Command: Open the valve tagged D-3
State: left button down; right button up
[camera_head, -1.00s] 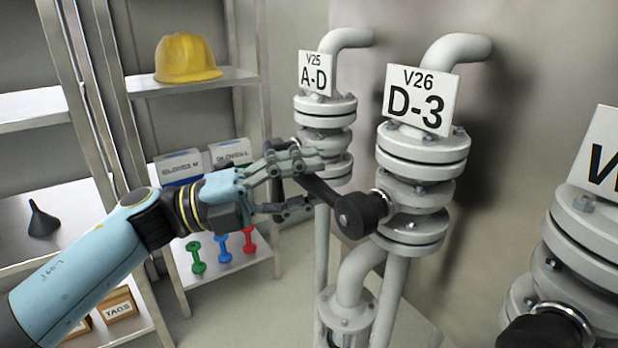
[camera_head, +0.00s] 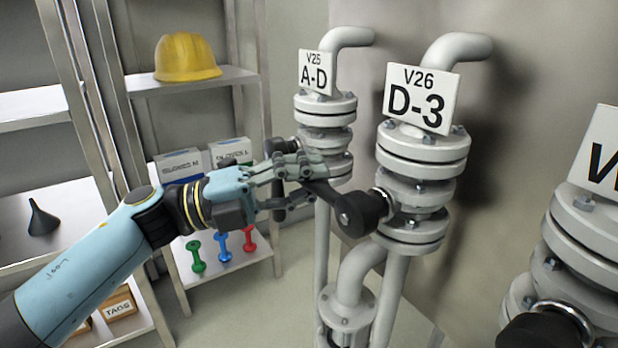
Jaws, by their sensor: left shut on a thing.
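The D-3 valve, with the white tag V26 D-3 (camera_head: 420,98), stands on a grey flanged pipe at centre right. Its black lever (camera_head: 327,199) runs up and left from a round black hub (camera_head: 362,213) on the valve's left side. My left gripper (camera_head: 301,181) is shut on the lever near its outer end. Its fingers hide that end. My right gripper is not in view.
The A-D valve (camera_head: 325,110) stands close behind, its dark handle (camera_head: 277,207) partly hidden by my left gripper. Another valve (camera_head: 590,235) is at the right edge. Shelves with a yellow helmet (camera_head: 187,57) and boxes stand at left.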

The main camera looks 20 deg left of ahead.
pick_arm(q)
jog(key=shift+f, duration=0.2)
jog(key=s+d+f+n+t+y+p, duration=0.3)
jog(key=f+n+t, duration=0.1)
jog(key=n, duration=0.9)
jog(key=s+d+f+n+t+y+p, duration=0.3)
jog(key=d+f+n+t+y+p, duration=0.1)
jog(key=n, duration=0.8)
jog(key=shift+d+f+n+t, duration=0.2)
jog(key=shift+f+n+t, duration=0.35)
jog(key=shift+t, duration=0.65)
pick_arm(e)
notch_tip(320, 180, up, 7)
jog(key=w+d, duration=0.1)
pick_arm(q)
jog(key=shift+f, duration=0.15)
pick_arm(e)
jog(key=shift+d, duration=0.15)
pick_arm(q)
jog(key=c, duration=1.1)
grip_release()
jog(key=shift+y, duration=0.3)
jog(key=shift+c, duration=0.2)
jog(key=shift+w+r, duration=0.1)
jog(key=shift+r, duration=0.1)
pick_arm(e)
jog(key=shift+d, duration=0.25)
